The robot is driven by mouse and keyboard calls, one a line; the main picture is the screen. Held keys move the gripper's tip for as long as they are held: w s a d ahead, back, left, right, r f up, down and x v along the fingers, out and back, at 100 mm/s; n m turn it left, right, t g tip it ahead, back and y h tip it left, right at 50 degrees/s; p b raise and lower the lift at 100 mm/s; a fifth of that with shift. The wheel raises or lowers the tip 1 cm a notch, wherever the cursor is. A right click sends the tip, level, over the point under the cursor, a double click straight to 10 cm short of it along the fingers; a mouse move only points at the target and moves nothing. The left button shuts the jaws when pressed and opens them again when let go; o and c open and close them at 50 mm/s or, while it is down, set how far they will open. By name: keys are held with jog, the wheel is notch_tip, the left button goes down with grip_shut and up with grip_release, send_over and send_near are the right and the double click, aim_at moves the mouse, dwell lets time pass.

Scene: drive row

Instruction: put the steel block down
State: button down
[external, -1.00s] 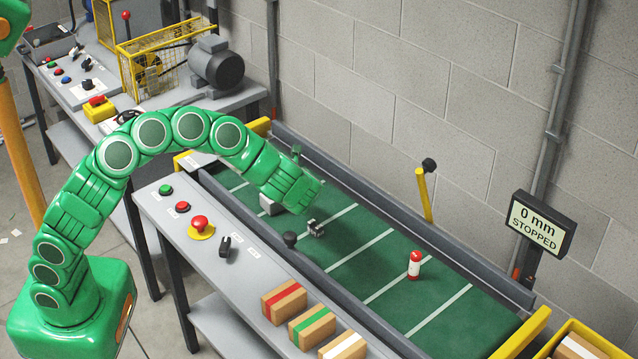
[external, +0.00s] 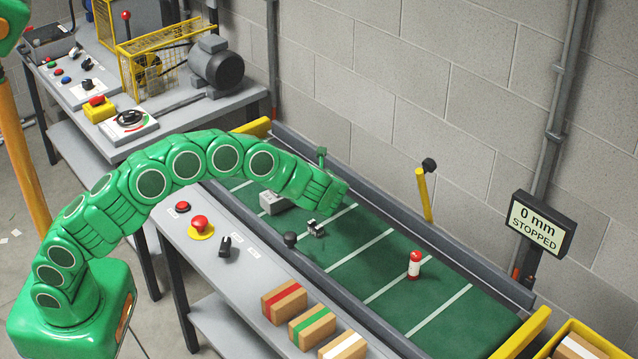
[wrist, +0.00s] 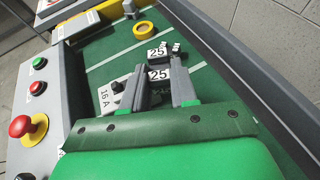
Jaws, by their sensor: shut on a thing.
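My gripper (wrist: 160,80) is shut on the steel block (wrist: 160,73), whose pale face marked "25" shows between the grey fingertips in the wrist view. A second small piece marked "25" (wrist: 158,52) lies just beyond it on the green belt (external: 380,250). In the external view my green hand is over the middle of the belt. A small dark and silver thing (external: 315,229) shows just below the hand; I cannot tell whether it is my fingertips. I cannot tell whether the held block touches the belt.
A grey box marked "16 A" (wrist: 112,102) lies left of my fingers, and a yellow ring (wrist: 143,28) lies farther up the belt. A red and white cylinder (external: 415,264) stands on the belt. The button panel (external: 262,262) runs alongside.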

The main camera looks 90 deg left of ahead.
jog(key=shift+w+a+f, duration=0.55)
jog(key=shift+w+f, duration=0.1)
jog(key=shift+f, duration=0.2)
jog(key=shift+w+a+f, duration=0.55)
jog(key=shift+w+f, duration=0.1)
jog(key=shift+f, duration=0.25)
jog(key=shift+w+a+f, duration=0.55)
jog(key=shift+w+f, duration=0.1)
jog(key=shift+f, duration=0.2)
jog(key=shift+w+a+f, duration=0.25)
jog(key=shift+w+f, duration=0.15)
jog(key=shift+f, duration=0.1)
jog(key=shift+w+a+f, duration=0.15)
jog(key=shift+f, duration=1.6)
jog(key=shift+f, duration=0.1)
jog(key=c, duration=0.8)
grip_release()
